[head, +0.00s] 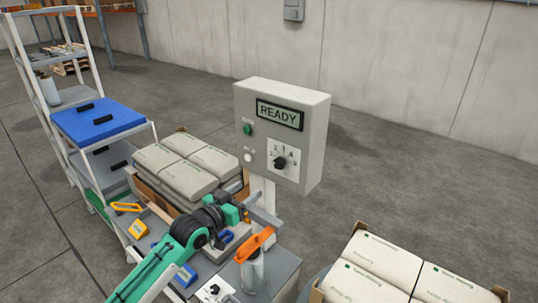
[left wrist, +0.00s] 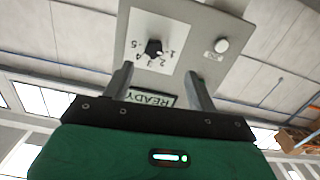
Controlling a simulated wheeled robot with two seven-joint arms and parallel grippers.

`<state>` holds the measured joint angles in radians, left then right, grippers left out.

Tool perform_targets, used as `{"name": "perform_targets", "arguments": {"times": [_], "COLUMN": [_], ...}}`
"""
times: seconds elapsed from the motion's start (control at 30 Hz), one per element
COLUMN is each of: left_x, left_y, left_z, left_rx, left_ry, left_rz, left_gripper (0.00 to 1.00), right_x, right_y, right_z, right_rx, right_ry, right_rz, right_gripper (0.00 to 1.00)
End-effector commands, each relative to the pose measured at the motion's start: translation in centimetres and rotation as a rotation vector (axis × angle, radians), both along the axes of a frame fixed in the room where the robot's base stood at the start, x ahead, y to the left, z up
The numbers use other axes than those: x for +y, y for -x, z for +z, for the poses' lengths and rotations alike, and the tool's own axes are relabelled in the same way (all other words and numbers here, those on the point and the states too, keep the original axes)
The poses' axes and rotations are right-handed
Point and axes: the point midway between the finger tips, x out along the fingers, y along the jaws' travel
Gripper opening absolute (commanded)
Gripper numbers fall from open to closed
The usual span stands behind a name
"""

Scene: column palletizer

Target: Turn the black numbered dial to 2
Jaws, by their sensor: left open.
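The black numbered dial (head: 281,162) sits on a white plate at the lower right of the grey control box (head: 245,120). Numbers arc over it; I cannot tell surely which one its pointer faces. The dial also shows upside down in the left wrist view (left wrist: 153,47), beyond the fingertips. My left gripper (head: 268,209) is open and empty, below the dial and in front of the box's post. In the wrist view its fingers (left wrist: 158,70) stand apart, and the dial appears between their directions, not touched. My right gripper is not in view.
The box carries a READY display (head: 279,114), a green button (head: 247,129) and a white button (head: 248,157). An orange-topped container (head: 252,270) stands on the bench near my arm. Stacked sacks (head: 160,158) lie behind it, more sacks (head: 375,262) at lower right. Floor right of the box is clear.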

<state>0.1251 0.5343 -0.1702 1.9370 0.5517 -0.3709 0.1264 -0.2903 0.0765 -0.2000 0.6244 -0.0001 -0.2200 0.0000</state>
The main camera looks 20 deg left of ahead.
Motion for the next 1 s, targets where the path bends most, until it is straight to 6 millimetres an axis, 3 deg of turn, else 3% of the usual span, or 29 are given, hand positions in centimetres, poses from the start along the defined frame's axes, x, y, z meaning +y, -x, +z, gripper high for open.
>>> {"name": "perform_targets", "arguments": {"times": [0.03, 0.17, 0.43, 0.8, 1.0], "left_x": [-0.3, -0.7, -2.1, -4.3, -4.9], "left_y": [0.2, -0.2, -4.3, -10.4, -12.2], "left_z": [1.2, 2.0, 2.2, 2.0, 1.8], "left_rx": [-0.014, -0.024, -0.024, -0.023, -0.022], "left_ry": [0.002, 0.006, 0.007, 0.004, 0.005], "left_rz": [-0.01, -0.017, -0.015, -0.015, -0.015], "left_gripper": [0.58, 0.58, 0.58, 0.58, 0.58], "right_x": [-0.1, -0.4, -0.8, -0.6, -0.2], "right_y": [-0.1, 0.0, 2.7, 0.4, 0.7], "right_z": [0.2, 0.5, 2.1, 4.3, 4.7], "right_rx": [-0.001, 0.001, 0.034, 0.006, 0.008], "right_ry": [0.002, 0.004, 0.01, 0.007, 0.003], "right_rz": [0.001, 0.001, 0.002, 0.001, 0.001], "right_gripper": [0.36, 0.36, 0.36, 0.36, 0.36]}}
